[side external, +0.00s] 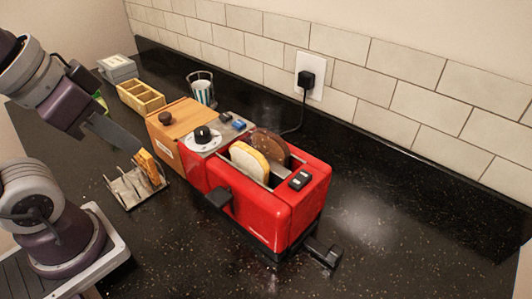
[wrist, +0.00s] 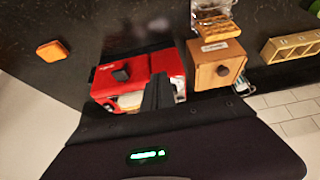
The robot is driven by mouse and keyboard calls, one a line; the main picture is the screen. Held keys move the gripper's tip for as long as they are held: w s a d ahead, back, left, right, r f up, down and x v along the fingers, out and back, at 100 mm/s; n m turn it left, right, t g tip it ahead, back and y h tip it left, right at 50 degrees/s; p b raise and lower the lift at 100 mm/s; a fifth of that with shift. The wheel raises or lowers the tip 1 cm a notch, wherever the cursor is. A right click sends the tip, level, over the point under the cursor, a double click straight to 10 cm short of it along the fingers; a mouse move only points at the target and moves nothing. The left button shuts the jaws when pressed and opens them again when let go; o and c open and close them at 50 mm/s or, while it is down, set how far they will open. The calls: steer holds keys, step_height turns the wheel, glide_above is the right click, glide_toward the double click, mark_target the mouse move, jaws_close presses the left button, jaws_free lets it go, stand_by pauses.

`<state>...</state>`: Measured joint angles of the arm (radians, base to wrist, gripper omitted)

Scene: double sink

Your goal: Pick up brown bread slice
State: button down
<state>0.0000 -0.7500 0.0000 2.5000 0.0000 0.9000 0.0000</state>
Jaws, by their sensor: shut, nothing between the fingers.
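The brown bread slice (side external: 272,145) stands upright in the far slot of the red toaster (side external: 282,217), its top showing above the slot. A pale bread slice (side external: 248,162) stands in the nearer slot. My gripper (side external: 124,150) is shut and empty, up at the left near the toast rack, well apart from the brown slice. In the wrist view my dark gripper (wrist: 158,80) overlaps the red toaster (wrist: 108,75). A pale patch of bread (wrist: 130,100) shows there; I cannot make out the brown slice in that view.
A metal toast rack (side external: 130,190) holds toast (side external: 147,163). A wooden box (side external: 181,118), a compartment tray (side external: 140,97) and a glass (side external: 201,88) stand behind. A black plug (side external: 306,79) is on the wall. An orange-brown square piece (wrist: 53,50) lies on the counter. The right counter is clear.

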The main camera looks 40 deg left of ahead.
stand_by(0.4)
steer(key=c, duration=1.4)
jaws_free()
steer(key=shift+o, duration=0.2)
steer(key=n+g, duration=0.6)
steer(key=n, duration=1.2)
glide_toward(270, 135)
steer(key=f, duration=0.1)
steer(key=d+f, duration=0.1)
steer(key=shift+w+f, duration=0.15)
steer(key=shift+f, duration=0.25)
steer(key=f, duration=0.4)
steer(key=a+f, duration=0.1)
steer(key=f, duration=0.1)
steer(key=shift+s+f, duration=0.35)
steer(key=shift+c, duration=0.2)
